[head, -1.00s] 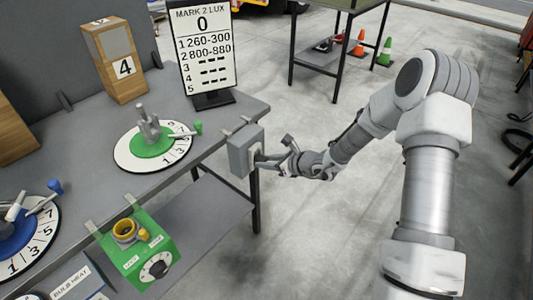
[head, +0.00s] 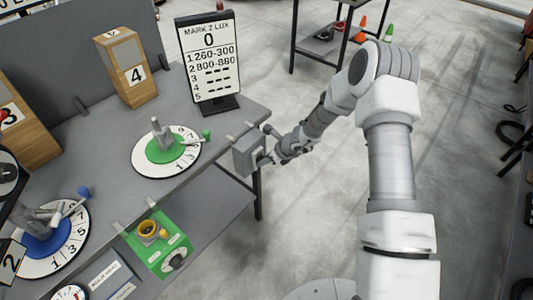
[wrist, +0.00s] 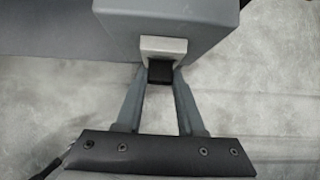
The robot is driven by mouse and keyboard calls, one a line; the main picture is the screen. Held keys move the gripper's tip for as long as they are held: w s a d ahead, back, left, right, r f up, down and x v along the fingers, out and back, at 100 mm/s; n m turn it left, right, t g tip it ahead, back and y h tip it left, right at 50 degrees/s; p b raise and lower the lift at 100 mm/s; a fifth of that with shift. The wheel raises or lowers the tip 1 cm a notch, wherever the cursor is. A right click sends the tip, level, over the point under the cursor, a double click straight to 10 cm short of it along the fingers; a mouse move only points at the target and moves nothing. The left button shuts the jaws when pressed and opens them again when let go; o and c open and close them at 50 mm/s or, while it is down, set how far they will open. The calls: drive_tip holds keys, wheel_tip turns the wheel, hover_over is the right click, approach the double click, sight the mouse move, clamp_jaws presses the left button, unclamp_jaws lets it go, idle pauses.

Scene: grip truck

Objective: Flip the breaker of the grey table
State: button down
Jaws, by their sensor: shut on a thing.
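The breaker box (head: 248,153) is a grey box fixed to the right end of the grey table (head: 215,118). In the wrist view the box (wrist: 165,18) fills the top, with a light metal plate (wrist: 163,46) on its face and a black lever (wrist: 160,72) sticking out below the plate. My gripper (wrist: 160,80) has its two fingers closing on the black lever from both sides, and they are shut on it. In the head view my gripper (head: 268,158) is at the right side of the box, small and partly hidden by my arm.
On the table stand a "MARK 2 LUX" sign (head: 209,62), a wooden block marked 4 (head: 128,70), a green dial (head: 165,150) and a blue dial (head: 45,240). A green box (head: 160,243) hangs on the front edge. The floor (head: 310,215) right of the table is open.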

drive_tip(key=shift+p, duration=0.45)
drive_tip(key=c, duration=0.5)
unclamp_jaws()
drive_tip(key=p+v, duration=0.1)
drive_tip(key=v, duration=0.4)
drive_tip(key=p+v, duration=0.1)
drive_tip(key=v, duration=0.5)
drive_tip(key=p+v, duration=0.1)
drive_tip(key=v, duration=0.5)
drive_tip(key=shift+w+a+r, duration=0.1)
drive_tip(key=shift+a+r, duration=0.05)
drive_tip(key=shift+r, duration=0.3)
